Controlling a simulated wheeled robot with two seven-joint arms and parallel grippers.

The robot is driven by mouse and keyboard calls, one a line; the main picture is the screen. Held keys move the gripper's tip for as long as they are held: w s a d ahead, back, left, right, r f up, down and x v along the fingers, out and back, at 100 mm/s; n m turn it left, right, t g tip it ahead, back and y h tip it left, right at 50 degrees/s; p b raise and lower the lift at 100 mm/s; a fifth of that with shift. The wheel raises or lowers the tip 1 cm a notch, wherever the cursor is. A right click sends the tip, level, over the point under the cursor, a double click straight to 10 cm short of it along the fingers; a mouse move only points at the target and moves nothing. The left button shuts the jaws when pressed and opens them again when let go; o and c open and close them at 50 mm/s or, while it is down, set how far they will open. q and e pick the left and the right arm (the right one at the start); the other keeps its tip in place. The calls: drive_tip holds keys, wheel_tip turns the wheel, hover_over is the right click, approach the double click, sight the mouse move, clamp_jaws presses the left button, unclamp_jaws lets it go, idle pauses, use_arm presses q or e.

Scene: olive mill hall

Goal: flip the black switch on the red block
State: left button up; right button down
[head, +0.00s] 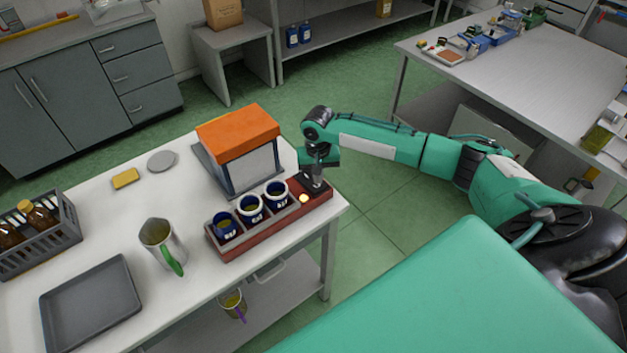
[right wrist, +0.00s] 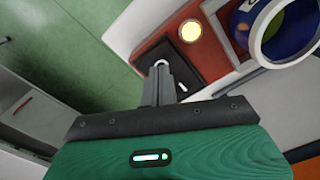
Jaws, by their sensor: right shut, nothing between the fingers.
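The red block (head: 281,224) is a long, low base near the right edge of the white table. A black switch plate (right wrist: 195,74) sits at its right end, beside a round pale-yellow lamp (head: 304,198) that looks lit; the lamp also shows in the right wrist view (right wrist: 191,31). My right gripper (head: 315,181) points down over the black plate, shut and empty. In the right wrist view its fingertips (right wrist: 161,73) are at the plate, by a small whitish round tip (right wrist: 161,63). The fingers hide part of the switch, so I cannot tell its position or contact. My left gripper is out of view.
A grey holder with several blue-and-white cups (head: 251,208) fills the rest of the block. An orange-topped box (head: 238,128) stands close behind. A steel jug (head: 160,242), grey tray (head: 92,303) and bottle crate (head: 40,236) are further left. Open floor lies right of the table.

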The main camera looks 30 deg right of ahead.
sight(318, 186)
drive_tip(key=shift+f, duration=1)
idle(0.8)
drive_tip(key=shift+r, duration=0.1)
wheel_tip(318, 186, up, 7)
drive_tip(key=p, duration=0.8)
idle(0.5)
